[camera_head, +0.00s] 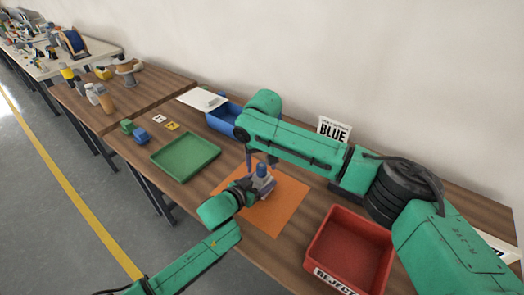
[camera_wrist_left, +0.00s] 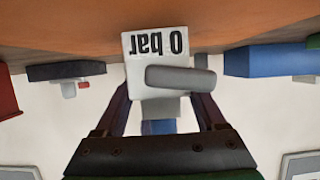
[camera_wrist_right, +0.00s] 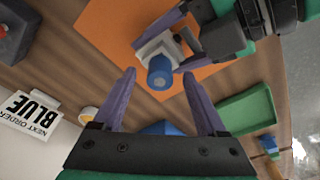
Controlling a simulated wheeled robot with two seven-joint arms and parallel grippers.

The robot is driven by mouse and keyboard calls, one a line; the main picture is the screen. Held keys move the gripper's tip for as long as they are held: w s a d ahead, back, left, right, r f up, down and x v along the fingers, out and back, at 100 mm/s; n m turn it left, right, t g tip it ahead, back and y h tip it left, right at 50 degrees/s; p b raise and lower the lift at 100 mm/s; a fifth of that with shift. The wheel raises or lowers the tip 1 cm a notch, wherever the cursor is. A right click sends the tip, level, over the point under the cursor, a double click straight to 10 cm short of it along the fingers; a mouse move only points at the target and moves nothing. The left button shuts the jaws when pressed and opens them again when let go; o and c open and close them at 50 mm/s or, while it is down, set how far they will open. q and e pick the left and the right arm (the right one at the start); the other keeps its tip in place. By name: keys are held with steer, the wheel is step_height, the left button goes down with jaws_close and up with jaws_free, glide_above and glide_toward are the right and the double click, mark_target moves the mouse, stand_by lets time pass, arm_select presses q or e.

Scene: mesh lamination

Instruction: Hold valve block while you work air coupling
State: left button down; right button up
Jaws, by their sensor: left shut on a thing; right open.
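The valve block (camera_head: 264,186) is a pale grey block standing on the orange mat (camera_head: 284,205) in the head view. In the left wrist view the valve block (camera_wrist_left: 143,44) shows a "0 bar" face and a grey cylinder. My left gripper (camera_head: 249,189) is shut on the block from the side, one finger along each flank. The blue air coupling (camera_head: 261,169) stands on top of the block; its round end faces the right wrist camera (camera_wrist_right: 160,73). My right gripper (camera_wrist_right: 160,77) is open above it, fingertips on either side in that view; I cannot tell whether they touch.
A red REJECT bin (camera_head: 316,259) stands right of the mat. A green tray (camera_head: 186,142) lies to the left, with a blue bin (camera_head: 215,121) behind. A green cube (camera_head: 127,126) and blue cube (camera_head: 142,136) sit farther left. A "BLUE" sign (camera_head: 333,130) stands at the back.

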steer(key=shift+w+f, duration=0.1)
steer(key=shift+f, duration=0.7)
jaws_close()
steer(key=c, duration=0.8)
jaws_free()
jaws_close()
steer(key=shift+r, duration=0.15)
